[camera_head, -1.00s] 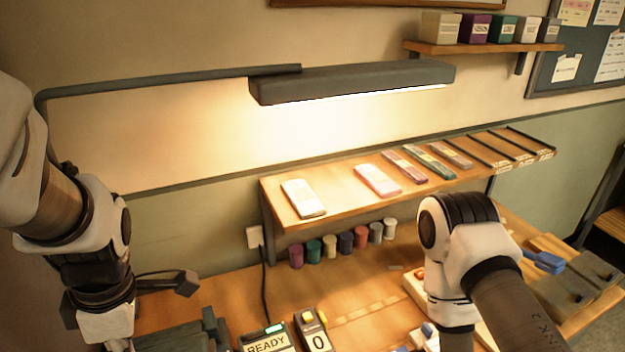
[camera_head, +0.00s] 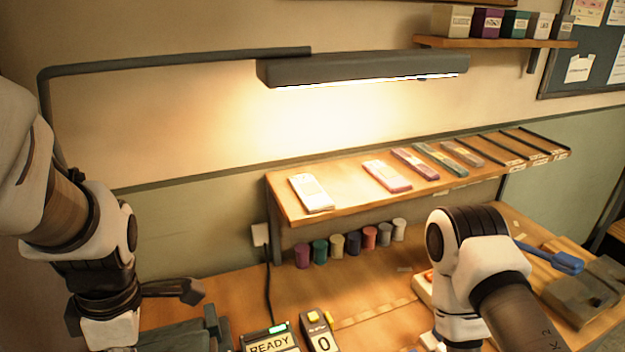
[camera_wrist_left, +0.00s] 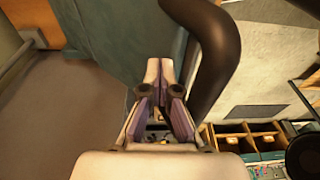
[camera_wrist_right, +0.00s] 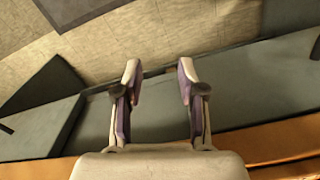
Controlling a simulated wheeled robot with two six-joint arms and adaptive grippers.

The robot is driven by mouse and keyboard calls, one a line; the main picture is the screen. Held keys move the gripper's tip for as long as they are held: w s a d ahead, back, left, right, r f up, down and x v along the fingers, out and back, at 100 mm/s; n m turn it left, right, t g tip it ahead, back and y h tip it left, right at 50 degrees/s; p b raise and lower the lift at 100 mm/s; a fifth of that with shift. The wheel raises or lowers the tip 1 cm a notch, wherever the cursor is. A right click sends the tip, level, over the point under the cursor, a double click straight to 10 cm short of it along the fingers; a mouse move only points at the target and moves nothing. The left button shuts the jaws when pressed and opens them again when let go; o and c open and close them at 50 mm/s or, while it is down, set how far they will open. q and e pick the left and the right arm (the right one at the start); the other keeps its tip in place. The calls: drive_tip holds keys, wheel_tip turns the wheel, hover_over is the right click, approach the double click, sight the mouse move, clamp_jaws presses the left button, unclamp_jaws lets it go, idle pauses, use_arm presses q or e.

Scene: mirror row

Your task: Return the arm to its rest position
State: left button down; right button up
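In the head view my left arm (camera_head: 80,240) hangs down at the left edge, and its gripper is out of that view. In the left wrist view my left gripper (camera_wrist_left: 160,68) has its fingertips together, with nothing visible between them. In the head view my right arm (camera_head: 475,250) bends over the right part of the workbench (camera_head: 220,295), and its gripper is hidden there. In the right wrist view my right gripper (camera_wrist_right: 158,72) is open and empty. Its fingers are apart, in front of a grey-green band.
A lit lamp (camera_head: 360,70) hangs over a wooden shelf (camera_head: 345,200) with flat packs. Several small coloured cylinders (camera_head: 337,245) stand below. A READY display (camera_head: 270,340) and a 0 counter (camera_head: 321,335) are at the front. A blue-handled tool (camera_head: 560,260) lies at the right.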

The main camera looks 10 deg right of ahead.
use_arm(q)
drive_tip(key=shift+w+f+y+b, duration=0.1)
drive_tip(key=shift+f+y+b, duration=0.3)
drive_tip(key=shift+f+b, duration=0.15)
drive_tip(key=shift+r, duration=0.1)
drive_tip(key=r+p, duration=0.5)
drive_tip(key=shift+w+a, duration=0.1)
drive_tip(key=shift+w, duration=0.1)
drive_tip(key=shift+s+f, duration=0.1)
